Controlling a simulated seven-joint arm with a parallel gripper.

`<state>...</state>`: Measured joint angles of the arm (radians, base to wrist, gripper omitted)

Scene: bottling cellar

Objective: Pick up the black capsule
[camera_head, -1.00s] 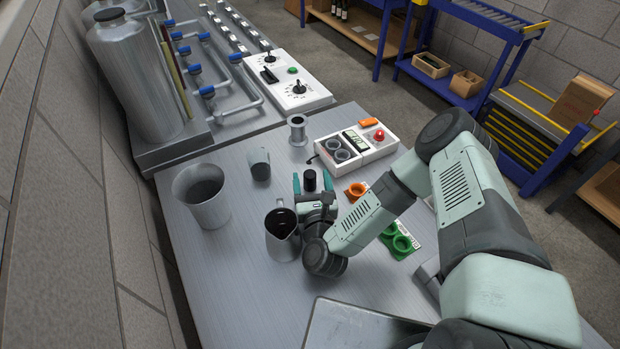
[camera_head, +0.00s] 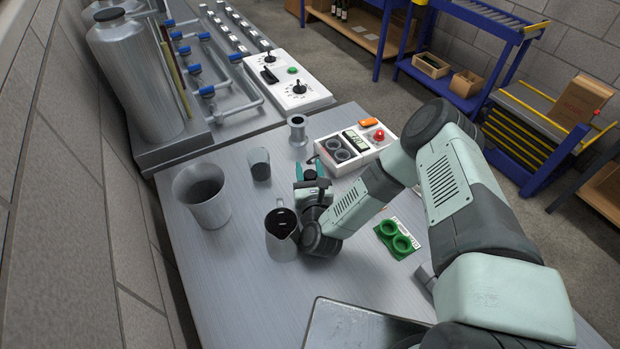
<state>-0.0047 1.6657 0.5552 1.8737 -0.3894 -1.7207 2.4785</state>
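My gripper (camera_head: 313,173) is low over the steel table, just behind the dark-topped steel jug, its teal fingers pointing to the back. The black capsule is not clearly visible now; my gripper covers the place where it showed between the fingers. I cannot tell whether the fingers are closed on it.
The steel jug (camera_head: 281,242) stands close in front of my gripper. A large steel beaker (camera_head: 205,207) and a small glass (camera_head: 260,168) stand to the left, a metal spool (camera_head: 297,133) behind. A white device (camera_head: 372,155) and a green two-ring holder (camera_head: 397,240) are to the right. The front-left table is clear.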

